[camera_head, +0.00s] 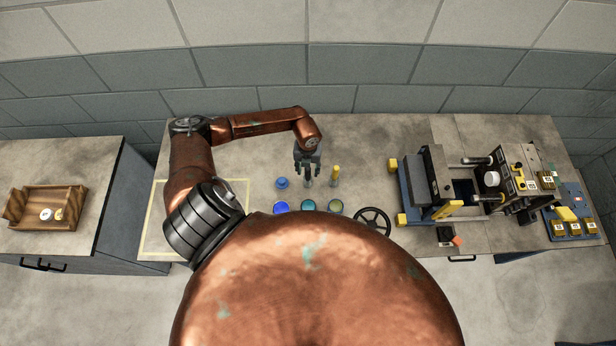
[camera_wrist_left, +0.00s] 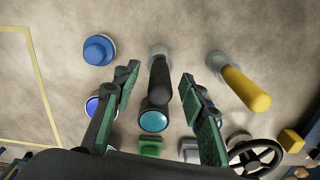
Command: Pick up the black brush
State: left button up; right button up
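The black brush (camera_wrist_left: 159,82) stands with its dark handle pointing up toward the camera in the left wrist view, its base on a pale round foot. In the head view a small part of it (camera_head: 307,183) shows just below my left gripper (camera_head: 308,170). My left gripper (camera_wrist_left: 158,74) is open, with one green-padded finger on each side of the handle and a visible gap on both sides. I cannot tell how far the fingertips are above the table. My right gripper is in neither view.
A yellow-handled brush (camera_wrist_left: 245,89) stands close on the right and a blue knob-like piece (camera_wrist_left: 98,50) on the left. Jars with blue (camera_head: 281,206) and teal (camera_head: 308,205) tops stand in front. A black handwheel (camera_head: 373,220) and a machine (camera_head: 428,185) are farther right.

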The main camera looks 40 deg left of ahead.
pick_arm(q)
jog(key=shift+s+f, duration=0.1)
jog(key=shift+f, duration=0.45)
jog(key=shift+c, duration=0.7)
grip_shut()
